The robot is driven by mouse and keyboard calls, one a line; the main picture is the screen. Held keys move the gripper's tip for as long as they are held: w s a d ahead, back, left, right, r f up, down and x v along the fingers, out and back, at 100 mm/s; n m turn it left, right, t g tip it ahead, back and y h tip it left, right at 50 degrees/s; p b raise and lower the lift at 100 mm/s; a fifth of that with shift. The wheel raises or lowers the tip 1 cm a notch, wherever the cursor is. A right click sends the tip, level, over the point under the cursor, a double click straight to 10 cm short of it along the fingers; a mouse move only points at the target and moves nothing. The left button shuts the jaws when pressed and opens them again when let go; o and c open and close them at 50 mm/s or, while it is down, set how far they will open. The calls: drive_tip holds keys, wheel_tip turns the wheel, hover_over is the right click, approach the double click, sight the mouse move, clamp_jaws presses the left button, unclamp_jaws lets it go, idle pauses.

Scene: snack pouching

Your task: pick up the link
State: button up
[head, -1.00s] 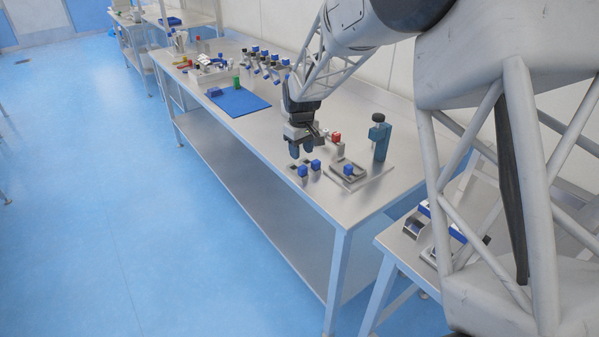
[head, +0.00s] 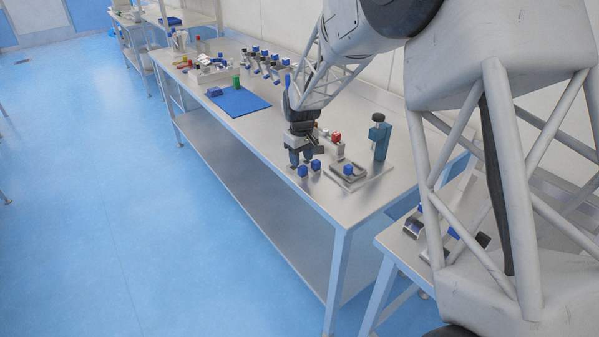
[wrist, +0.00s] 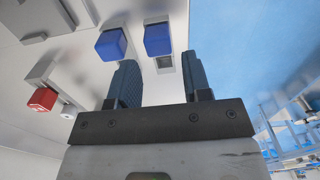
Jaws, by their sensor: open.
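My gripper (head: 301,157) is low over the front part of the steel table, jaws open. In the wrist view its two dark fingers (wrist: 160,62) stand apart. A small grey rectangular piece (wrist: 165,66) shows in the gap between the fingertips, beside a blue cube (wrist: 158,39). It may be the link, but I cannot tell for sure. A second blue cube (wrist: 111,44) is left of it, beyond the left finger. In the head view the two blue cubes (head: 303,171) (head: 316,165) are just in front of the gripper. I see no contact with the fingers.
A light fixture with a red block (wrist: 42,99) lies left in the wrist view; the red block (head: 336,135) is behind the gripper in the head view. A blue mat (head: 240,106) lies further back.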

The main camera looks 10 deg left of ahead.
sight(301, 168)
drive_tip(key=shift+w+f, duration=0.1)
drive_tip(key=shift+f, duration=2.35)
drive_tip(key=c, duration=0.8)
drive_tip(key=shift+o, duration=0.2)
drive_tip(key=shift+a+r, duration=0.1)
drive_tip(key=shift+r, duration=0.65)
drive_tip(key=shift+s+r, duration=0.2)
drive_tip(key=shift+r, duration=0.35)
drive_tip(key=shift+s+r, duration=0.15)
drive_tip(key=shift+r, duration=0.4)
drive_tip(key=s+d, duration=0.3)
drive_tip(key=s, duration=0.4)
drive_tip(key=s+d+r, duration=0.1)
drive_tip(key=s+d, duration=0.1)
drive_tip(key=s, duration=0.5)
drive_tip(key=shift+d+r, duration=0.15)
drive_tip(key=shift+d, duration=0.25)
drive_tip(key=shift+m, duration=0.3)
